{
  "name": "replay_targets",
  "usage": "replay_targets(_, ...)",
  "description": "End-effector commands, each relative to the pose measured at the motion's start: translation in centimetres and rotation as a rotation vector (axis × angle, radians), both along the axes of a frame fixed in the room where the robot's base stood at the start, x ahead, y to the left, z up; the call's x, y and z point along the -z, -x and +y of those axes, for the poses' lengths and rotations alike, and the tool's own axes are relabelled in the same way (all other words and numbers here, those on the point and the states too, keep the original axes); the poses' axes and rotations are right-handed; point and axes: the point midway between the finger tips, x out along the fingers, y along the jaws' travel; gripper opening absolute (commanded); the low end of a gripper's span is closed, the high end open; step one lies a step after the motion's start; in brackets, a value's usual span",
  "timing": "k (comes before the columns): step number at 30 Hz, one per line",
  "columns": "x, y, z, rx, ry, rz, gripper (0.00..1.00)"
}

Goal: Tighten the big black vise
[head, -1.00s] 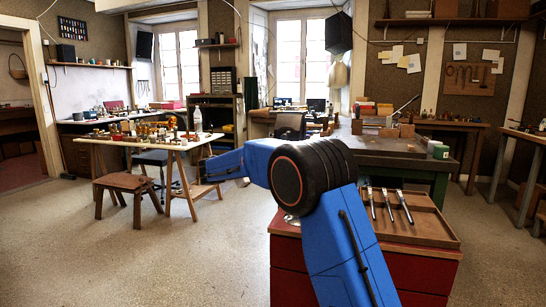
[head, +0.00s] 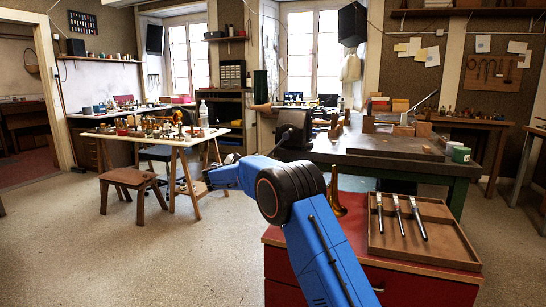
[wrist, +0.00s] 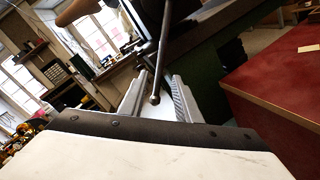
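The big black vise (head: 293,128) stands at the left end of the dark workbench in the head view. In the wrist view a thin metal bar with a ball end, which looks like the vise handle (wrist: 161,55), hangs down between my gripper's fingers. My gripper (wrist: 156,98) is open, with a gap on both sides of the bar. In the head view my gripper (head: 222,176) is in front of the workbench's left end, and its fingers are hard to make out. The vise jaws are too dark to judge.
The workbench (head: 375,148) is behind. A stool (head: 131,182) and a trestle table (head: 105,134) stand left. Floor at front left is clear.

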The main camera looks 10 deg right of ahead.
Motion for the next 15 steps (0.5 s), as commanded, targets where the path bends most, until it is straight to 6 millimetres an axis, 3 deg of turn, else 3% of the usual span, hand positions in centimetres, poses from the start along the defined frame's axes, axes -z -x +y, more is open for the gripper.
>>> replay_targets(15,0.1,-6.5,-6.5,0.001,-0.001,-0.001,0.3)
